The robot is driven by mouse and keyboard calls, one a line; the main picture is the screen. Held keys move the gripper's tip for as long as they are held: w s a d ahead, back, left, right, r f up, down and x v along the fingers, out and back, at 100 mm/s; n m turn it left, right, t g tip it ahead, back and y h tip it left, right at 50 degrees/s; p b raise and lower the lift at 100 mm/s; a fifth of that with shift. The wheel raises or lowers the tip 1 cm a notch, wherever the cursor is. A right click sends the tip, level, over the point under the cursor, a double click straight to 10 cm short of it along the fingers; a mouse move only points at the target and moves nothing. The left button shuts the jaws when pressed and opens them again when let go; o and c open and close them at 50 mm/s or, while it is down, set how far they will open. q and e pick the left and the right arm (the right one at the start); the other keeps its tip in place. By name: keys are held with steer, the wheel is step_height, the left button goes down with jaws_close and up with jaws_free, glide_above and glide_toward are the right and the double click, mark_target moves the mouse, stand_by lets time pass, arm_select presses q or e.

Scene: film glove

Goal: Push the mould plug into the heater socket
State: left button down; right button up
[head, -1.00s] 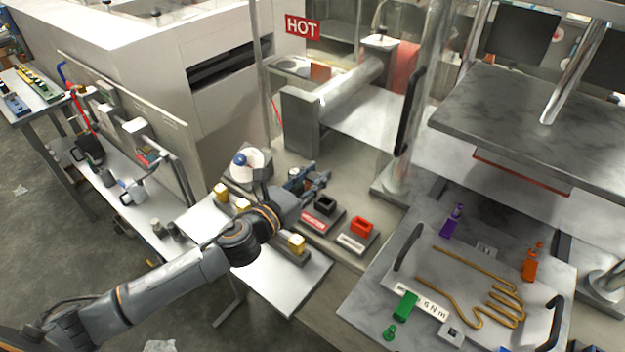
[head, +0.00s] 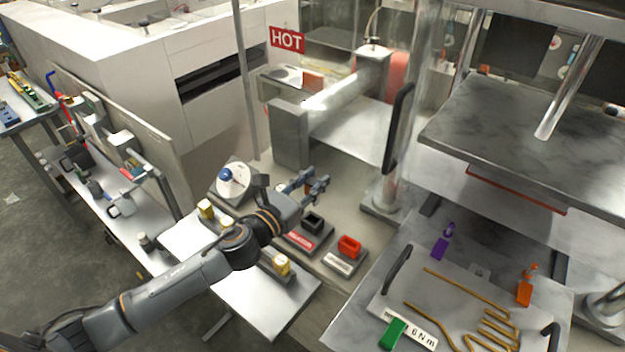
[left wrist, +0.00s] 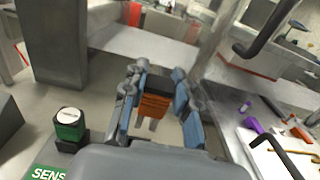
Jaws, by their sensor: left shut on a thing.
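My left gripper (head: 318,184) is shut on an orange-brown plug with a black end and metal prongs, the mould plug (left wrist: 155,103), seen between its blue-grey fingers in the left wrist view. In the head view the plug is too small to make out. A black socket (head: 312,221) on a base with a red label stands just in front of the gripper; the label is hard to read, so I cannot be sure it is the heater socket. A red socket (head: 349,246) on a base with a white label stands to its right. The plug is apart from both. My right gripper is not in view.
A green-and-black holder (left wrist: 70,127) by a green "SENS" label shows in the left wrist view. A metal post (head: 388,195) stands behind. Yellow pieces (head: 281,263) are beside my arm.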

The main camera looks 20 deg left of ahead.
arm_select(q)
step_height(320, 180, down, 4)
steer(key=b, duration=0.2)
steer(key=shift+r+b, duration=0.1)
steer(key=shift+b, duration=0.25)
steer(key=shift+f+b, duration=0.4)
steer(key=shift+f, duration=0.15)
stand_by(0.4)
steer(key=shift+p, duration=0.3)
stand_by(0.4)
steer(key=shift+f+b, duration=0.4)
steer(key=shift+f+b, duration=1.15)
steer(key=shift+f, duration=0.2)
steer(key=c, duration=1)
jaws_free()
